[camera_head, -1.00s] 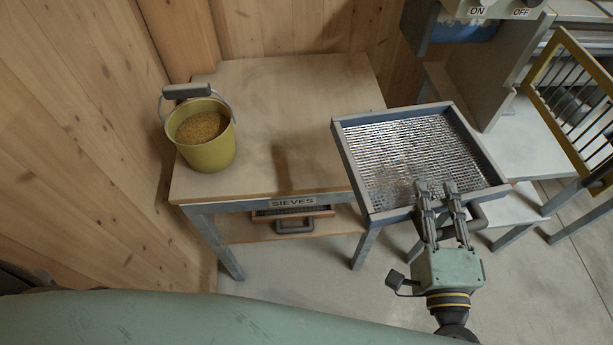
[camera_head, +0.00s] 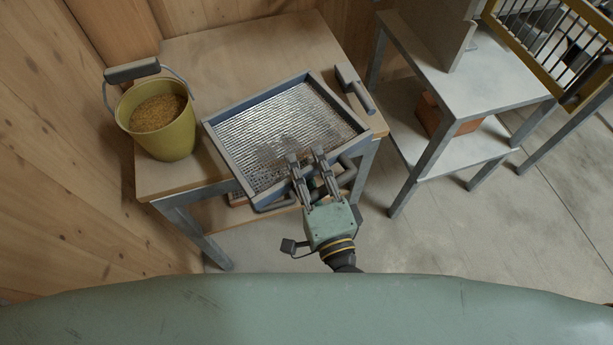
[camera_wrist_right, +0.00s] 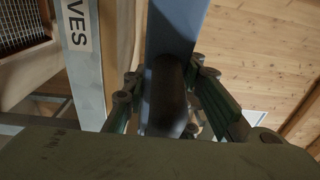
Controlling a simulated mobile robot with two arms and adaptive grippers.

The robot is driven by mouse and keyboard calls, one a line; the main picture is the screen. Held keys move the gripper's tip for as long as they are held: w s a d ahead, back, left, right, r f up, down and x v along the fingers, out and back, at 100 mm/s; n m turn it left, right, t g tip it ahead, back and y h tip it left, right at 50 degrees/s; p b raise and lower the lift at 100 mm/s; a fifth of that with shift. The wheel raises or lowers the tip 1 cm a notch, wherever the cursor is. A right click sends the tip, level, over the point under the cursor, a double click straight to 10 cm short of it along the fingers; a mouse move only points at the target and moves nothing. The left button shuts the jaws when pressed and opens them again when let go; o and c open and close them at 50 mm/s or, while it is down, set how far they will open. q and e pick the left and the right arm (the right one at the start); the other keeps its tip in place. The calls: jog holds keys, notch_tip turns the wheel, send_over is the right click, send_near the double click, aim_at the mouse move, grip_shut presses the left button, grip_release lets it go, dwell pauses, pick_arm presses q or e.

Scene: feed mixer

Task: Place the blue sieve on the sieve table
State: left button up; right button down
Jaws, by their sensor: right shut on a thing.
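The blue sieve (camera_head: 285,130), a square tray with a blue frame and wire mesh, is over the front part of the wooden sieve table (camera_head: 240,45). It is tilted in the picture, and its near edge reaches past the table's front. I cannot tell whether it touches the tabletop. My right gripper (camera_head: 306,160) is shut on the sieve's dark handle at the near edge. In the right wrist view the handle (camera_wrist_right: 167,95) sits between the fingers, with the blue frame (camera_wrist_right: 176,28) beyond. My left gripper is not in view.
A yellow bucket of grain (camera_head: 163,125) stands at the table's left, close to the sieve. A grey-handled tool (camera_head: 355,88) lies at the right edge. The back of the tabletop is clear. A grey side table (camera_head: 480,85) stands to the right.

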notch_tip(320, 180, down, 4)
jog(key=shift+r+b, duration=0.15)
jog(key=shift+b, duration=0.55)
jog(key=shift+f, duration=0.25)
jog(key=c, duration=1.6)
grip_release()
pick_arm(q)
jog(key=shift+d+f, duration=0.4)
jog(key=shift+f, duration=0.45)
pick_arm(e)
jog(key=shift+o, duration=0.8)
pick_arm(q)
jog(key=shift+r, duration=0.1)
pick_arm(e)
jog(key=shift+s+r, duration=0.1)
